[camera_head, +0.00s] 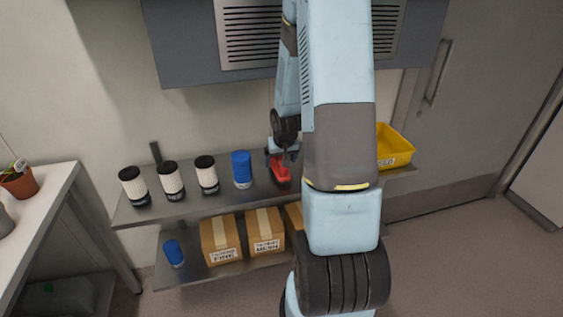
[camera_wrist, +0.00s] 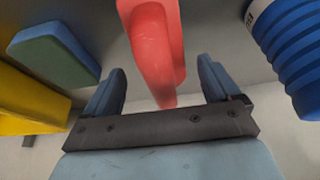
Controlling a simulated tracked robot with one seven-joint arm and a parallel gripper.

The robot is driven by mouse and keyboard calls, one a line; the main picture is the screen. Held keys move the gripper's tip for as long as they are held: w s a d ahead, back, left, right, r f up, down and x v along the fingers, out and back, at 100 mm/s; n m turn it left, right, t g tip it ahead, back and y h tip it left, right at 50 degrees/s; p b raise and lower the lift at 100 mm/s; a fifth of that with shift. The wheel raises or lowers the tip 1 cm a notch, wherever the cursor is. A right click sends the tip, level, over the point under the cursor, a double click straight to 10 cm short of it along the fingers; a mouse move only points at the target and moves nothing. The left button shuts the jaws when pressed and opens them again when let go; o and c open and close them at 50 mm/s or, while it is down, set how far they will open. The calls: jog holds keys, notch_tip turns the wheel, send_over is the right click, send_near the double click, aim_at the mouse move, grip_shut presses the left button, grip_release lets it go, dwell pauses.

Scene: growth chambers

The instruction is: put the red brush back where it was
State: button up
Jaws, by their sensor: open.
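The red brush (camera_head: 280,170) lies on the upper metal shelf, right of a blue ribbed container (camera_head: 242,168). My gripper (camera_head: 283,154) is over it, partly hidden by my arm. In the wrist view, the brush (camera_wrist: 158,45) runs from the top edge down to a narrow end between my open gripper's (camera_wrist: 162,88) two fingers. Gaps show on both sides, so neither finger appears to touch it. The brush's far end is cut off by the frame.
Several white, black-capped jars (camera_head: 170,180) stand left on the upper shelf (camera_head: 215,198). A yellow bin (camera_head: 393,148) is at its right; a blue-green block (camera_wrist: 52,52) lies near it. The lower shelf holds cardboard boxes (camera_head: 220,240) and a small blue container (camera_head: 173,253). A grey vented cabinet (camera_head: 190,45) hangs above.

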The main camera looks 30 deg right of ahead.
jog(key=v, duration=0.9)
jog(key=shift+s+a+r, duration=0.15)
jog(key=shift+r, duration=0.45)
jog(key=s+a+r+n, duration=0.1)
jog(key=s+a+r, duration=0.35)
jog(key=r, duration=0.25)
jog(key=s+a+r+n, duration=0.1)
jog(key=s+a+r, duration=0.2)
jog(key=a+r, duration=0.4)
jog(key=s+a+r, duration=0.2)
jog(key=s+r, duration=0.2)
jog(key=s, duration=0.2)
jog(key=s+a+r+n+t+y, duration=0.1)
jog(key=s+a+r, duration=0.1)
jog(key=s+r, duration=0.2)
jog(key=s, duration=0.3)
jog(key=shift+s+a+r, duration=0.25)
jog(key=shift+a+r, duration=0.15)
jog(key=shift+w, duration=0.1)
dwell(0.5)
